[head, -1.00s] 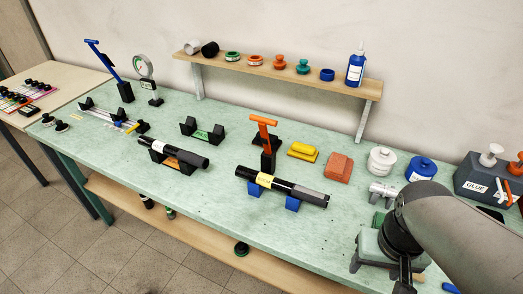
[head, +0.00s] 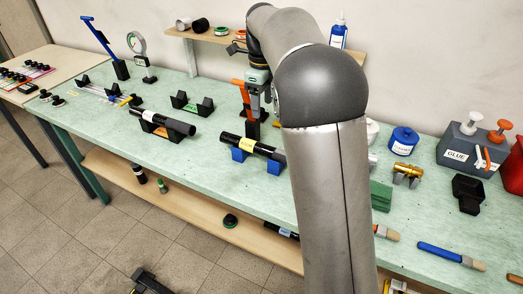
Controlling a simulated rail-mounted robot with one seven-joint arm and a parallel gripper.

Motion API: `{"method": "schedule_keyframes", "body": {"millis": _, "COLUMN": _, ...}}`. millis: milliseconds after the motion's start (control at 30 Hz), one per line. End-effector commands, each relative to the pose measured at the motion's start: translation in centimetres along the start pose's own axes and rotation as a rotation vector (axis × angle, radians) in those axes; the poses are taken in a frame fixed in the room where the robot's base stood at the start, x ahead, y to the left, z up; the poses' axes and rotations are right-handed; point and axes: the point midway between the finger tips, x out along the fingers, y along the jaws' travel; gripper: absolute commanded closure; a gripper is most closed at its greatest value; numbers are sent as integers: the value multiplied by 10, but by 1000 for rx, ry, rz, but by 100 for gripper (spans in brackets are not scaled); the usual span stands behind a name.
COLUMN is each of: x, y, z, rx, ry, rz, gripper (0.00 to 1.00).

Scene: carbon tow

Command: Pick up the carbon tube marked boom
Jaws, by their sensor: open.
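Two black carbon tubes lie in cradles on the green bench. The nearer tube (head: 235,139) has a yellow label and a grey right end, and rests on blue supports (head: 240,156). The other tube (head: 176,126) lies to its left with a pale label, on a black cradle with an orange base. The label writing is too small to read, so I cannot tell which is marked boom. My gripper (head: 256,110) points down above and behind the yellow-labelled tube, open and apparently empty. Its fingertips are small and partly merge with the dark stand behind.
An orange-handled tool (head: 239,87) stands close to my gripper. An empty black cradle with a green label (head: 191,107) sits behind the left tube. A shelf (head: 212,42) runs along the wall. My arm hides much of the bench's middle right.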

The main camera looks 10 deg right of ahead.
Motion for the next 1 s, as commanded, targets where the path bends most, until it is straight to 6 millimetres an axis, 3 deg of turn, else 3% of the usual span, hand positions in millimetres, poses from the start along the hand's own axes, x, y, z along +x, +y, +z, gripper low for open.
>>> {"method": "schedule_keyframes", "body": {"millis": 167, "x": 23, "y": -2, "z": 2, "rx": 33, "ry": 5, "rz": 2, "gripper": 38}}
{"method": "schedule_keyframes", "body": {"millis": 533, "x": 100, "y": -2, "z": 2, "rx": 29, "ry": 4, "rz": 1, "gripper": 38}}
{"method": "schedule_keyframes", "body": {"millis": 867, "x": 128, "y": -4, "z": 2, "rx": 29, "ry": 3, "rz": 0, "gripper": 38}}
{"method": "schedule_keyframes", "body": {"millis": 1000, "x": 149, "y": -9, "z": 1, "rx": 29, "ry": 4, "rz": 1, "gripper": 38}}
